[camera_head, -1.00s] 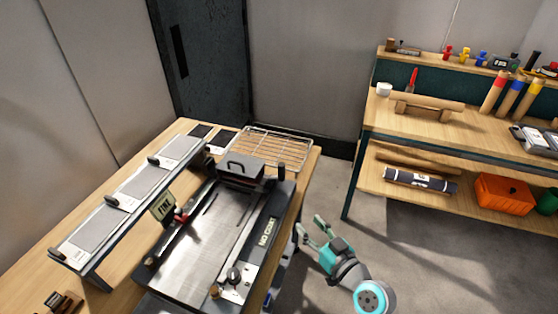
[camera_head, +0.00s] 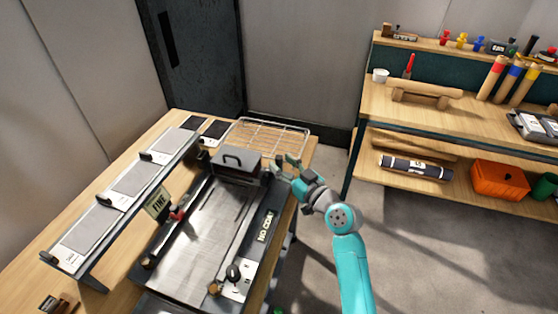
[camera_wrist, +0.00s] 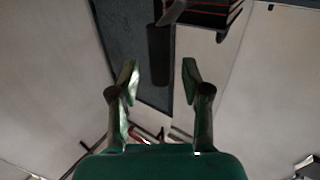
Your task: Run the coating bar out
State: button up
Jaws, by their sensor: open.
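The coater bed (camera_head: 205,235) is a bright metal plate in a dark frame on the wooden table. A dark block with a loop handle (camera_head: 238,165) sits across its far end; I cannot make out the coating bar itself. My gripper (camera_head: 284,164) is open beside the right end of this block, and I cannot tell whether it touches. In the wrist view, the two green fingers (camera_wrist: 160,82) are apart. A dark cylinder (camera_wrist: 158,55) shows between and beyond them, perhaps a grip on the block's right end.
A wire rack (camera_head: 268,137) lies at the table's far end. A raised shelf with sample cards (camera_head: 132,180) runs along the left, with a "FINE" tag (camera_head: 158,203). A workbench (camera_head: 425,105) with rolls stands at the right. Floor is clear between bench and table.

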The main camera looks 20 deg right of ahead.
jog(key=shift+x, duration=1.1)
grip_shut()
jog(key=shift+s, duration=0.1)
jog(key=s+a, duration=0.9)
jog(key=s, duration=0.3)
jog(key=shift+s, duration=0.2)
grip_release()
jog(key=v, duration=1.2)
